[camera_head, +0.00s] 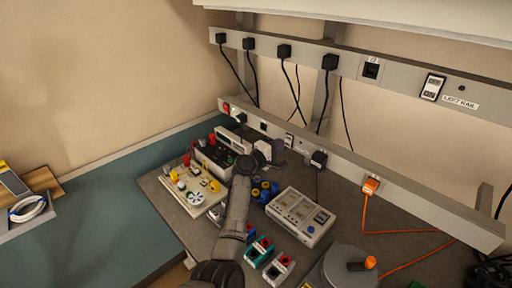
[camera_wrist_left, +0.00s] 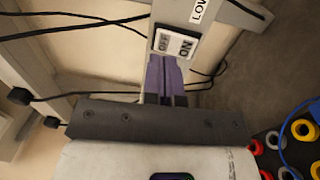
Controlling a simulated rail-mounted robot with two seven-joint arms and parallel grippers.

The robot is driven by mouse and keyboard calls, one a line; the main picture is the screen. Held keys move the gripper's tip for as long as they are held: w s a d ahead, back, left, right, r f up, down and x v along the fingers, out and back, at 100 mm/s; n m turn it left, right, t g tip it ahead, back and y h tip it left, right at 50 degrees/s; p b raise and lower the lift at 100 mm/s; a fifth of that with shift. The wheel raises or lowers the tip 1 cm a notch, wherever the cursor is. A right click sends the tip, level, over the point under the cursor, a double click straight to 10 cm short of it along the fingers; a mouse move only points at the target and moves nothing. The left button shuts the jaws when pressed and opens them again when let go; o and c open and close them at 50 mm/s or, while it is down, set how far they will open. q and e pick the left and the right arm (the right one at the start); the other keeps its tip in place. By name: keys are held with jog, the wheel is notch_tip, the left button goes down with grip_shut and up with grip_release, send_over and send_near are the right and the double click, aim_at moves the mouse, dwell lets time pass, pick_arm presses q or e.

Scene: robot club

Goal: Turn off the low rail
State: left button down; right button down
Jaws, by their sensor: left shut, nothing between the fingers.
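The low rail (camera_head: 335,155) is a grey power strip running along the wall just above the bench. Its rocker switch (camera_wrist_left: 174,45) is white in a dark frame and marked OFF and ON; beside it is a label (camera_wrist_left: 200,9) starting "LOW". In the head view the switch (camera_head: 289,140) is small and partly behind my gripper. My left gripper (camera_head: 278,150) is at the rail in front of the switch. Its purple fingers (camera_wrist_left: 164,60) are shut and empty, with their tips at the switch's edge near the OFF side. I cannot tell whether they touch it, or which side is pressed.
An upper rail (camera_head: 400,80) with black plugs and a "LEFT RAIL" switch (camera_head: 432,87) runs above. An orange plug (camera_head: 371,186) sits in the low rail.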

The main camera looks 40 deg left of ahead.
pick_arm(q)
jog(key=s+r, duration=0.1)
jog(key=s, duration=0.9)
jog(key=shift+s+a+r+b, duration=0.15)
jog(key=shift+s+b, duration=0.15)
jog(key=shift+b, duration=0.05)
pick_arm(e)
jog(key=shift+r, duration=0.25)
jog(key=shift+a, duration=0.1)
